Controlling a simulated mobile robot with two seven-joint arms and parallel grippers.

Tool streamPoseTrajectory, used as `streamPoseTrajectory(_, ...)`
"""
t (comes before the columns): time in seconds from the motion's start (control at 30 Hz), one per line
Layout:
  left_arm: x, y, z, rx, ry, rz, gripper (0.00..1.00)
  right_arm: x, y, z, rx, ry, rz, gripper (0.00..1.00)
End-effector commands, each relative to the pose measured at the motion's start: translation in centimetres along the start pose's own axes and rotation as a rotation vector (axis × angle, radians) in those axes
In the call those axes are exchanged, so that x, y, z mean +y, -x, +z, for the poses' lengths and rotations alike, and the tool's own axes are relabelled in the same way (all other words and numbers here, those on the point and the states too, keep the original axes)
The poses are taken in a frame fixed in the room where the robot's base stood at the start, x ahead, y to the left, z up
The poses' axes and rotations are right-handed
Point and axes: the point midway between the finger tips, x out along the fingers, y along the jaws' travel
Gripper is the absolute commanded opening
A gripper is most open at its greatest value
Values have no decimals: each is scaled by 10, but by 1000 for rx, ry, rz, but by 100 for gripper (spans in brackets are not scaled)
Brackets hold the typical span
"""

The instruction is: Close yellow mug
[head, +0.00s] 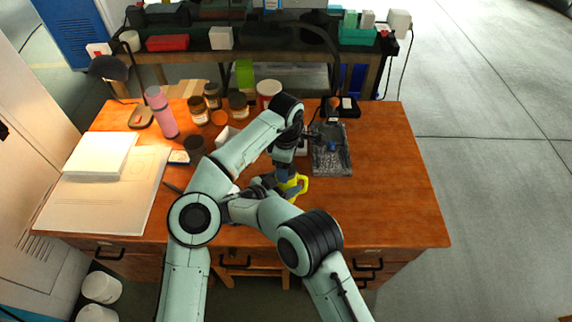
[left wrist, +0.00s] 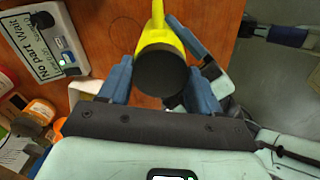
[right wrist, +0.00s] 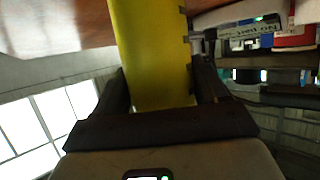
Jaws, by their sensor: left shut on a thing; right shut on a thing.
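The yellow mug (head: 299,187) is near the front middle of the wooden desk, partly hidden by my arms. My right gripper (head: 268,187) is shut on its yellow body, which fills the gap between the dark fingers in the right wrist view (right wrist: 152,60). My left gripper (head: 287,174) comes down from above. In the left wrist view its blue fingers are on both sides of a dark round lid (left wrist: 160,71) and shut on it. The lid lines up with the yellow mug (left wrist: 157,35) behind it. Whether it is fully seated cannot be told.
A dark tray (head: 332,160) lies right of the mug. Several jars (head: 238,104), a pink bottle (head: 160,112) and a dark cup (head: 194,147) stand further back and left. White sheets (head: 95,155) lie at left. The desk's right side is clear.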

Motion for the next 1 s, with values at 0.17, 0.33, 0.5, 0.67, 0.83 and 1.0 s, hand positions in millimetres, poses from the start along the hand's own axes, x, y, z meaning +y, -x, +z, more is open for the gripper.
streamPoseTrajectory(0.17,0,0,0,0,-3,0,27,0,0,-1,2,-1,0,0)
streamPoseTrajectory(0.33,0,0,0,0,-1,-1,89,0,0,-1,2,-1,0,0)
streamPoseTrajectory(0.5,-1,0,0,0,-2,-5,89,0,-1,-2,2,-1,0,0)
streamPoseTrajectory(0.67,-2,0,1,0,-2,-8,89,0,-2,-2,3,-1,0,0)
streamPoseTrajectory(0.83,-2,0,1,-1,-2,-8,89,0,-3,-2,3,-2,1,0)
streamPoseTrajectory(1.0,-1,16,3,-3,-1,-3,89,0,-3,-2,3,-1,2,0)
